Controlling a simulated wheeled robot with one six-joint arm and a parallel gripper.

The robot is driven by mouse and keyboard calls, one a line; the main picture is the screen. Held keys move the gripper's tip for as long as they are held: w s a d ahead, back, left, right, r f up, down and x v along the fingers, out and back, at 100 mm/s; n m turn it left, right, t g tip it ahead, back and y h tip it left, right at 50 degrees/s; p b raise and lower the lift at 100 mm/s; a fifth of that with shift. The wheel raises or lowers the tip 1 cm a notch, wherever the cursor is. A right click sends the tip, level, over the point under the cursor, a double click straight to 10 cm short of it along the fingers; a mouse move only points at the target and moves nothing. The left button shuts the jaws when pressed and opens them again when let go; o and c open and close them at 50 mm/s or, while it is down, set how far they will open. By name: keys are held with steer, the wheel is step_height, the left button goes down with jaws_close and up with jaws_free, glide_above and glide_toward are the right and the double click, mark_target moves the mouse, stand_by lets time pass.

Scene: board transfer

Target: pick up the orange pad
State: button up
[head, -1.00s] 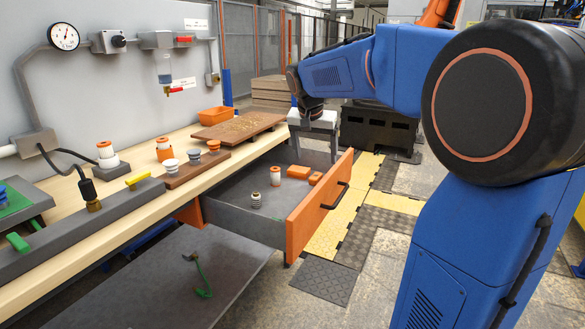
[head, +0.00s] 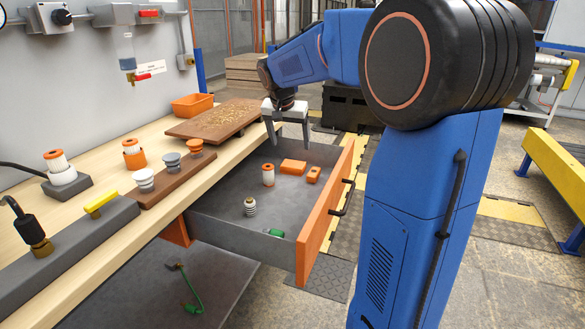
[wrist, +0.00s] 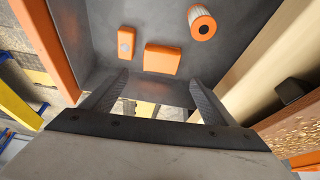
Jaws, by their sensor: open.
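The orange pad, a plain flat block (head: 293,167), lies on the floor of the open drawer (head: 215,225) near its far end. It also shows in the wrist view (wrist: 162,59), just beyond my fingertips. A smaller orange block with a grey round spot (head: 314,174) lies beside it; it also shows in the wrist view (wrist: 126,43). My gripper (head: 290,146) is open and empty, pointing down over the far end of the drawer. In the wrist view, its fingers (wrist: 158,80) are spread wide and apart from the pad.
In the drawer are an orange-and-white cylinder (head: 268,175), a striped spool (head: 250,206) and a green piece (head: 275,233). The orange drawer front (head: 322,215) and the workbench edge (head: 220,168) flank the drawer. A brown board (head: 215,121) lies on the bench.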

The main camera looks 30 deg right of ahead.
mark_target(293, 164)
steer(key=x, duration=1.1)
steer(key=shift+w+f, duration=0.2)
steer(key=shift+f, duration=0.15)
steer(key=c, duration=0.8)
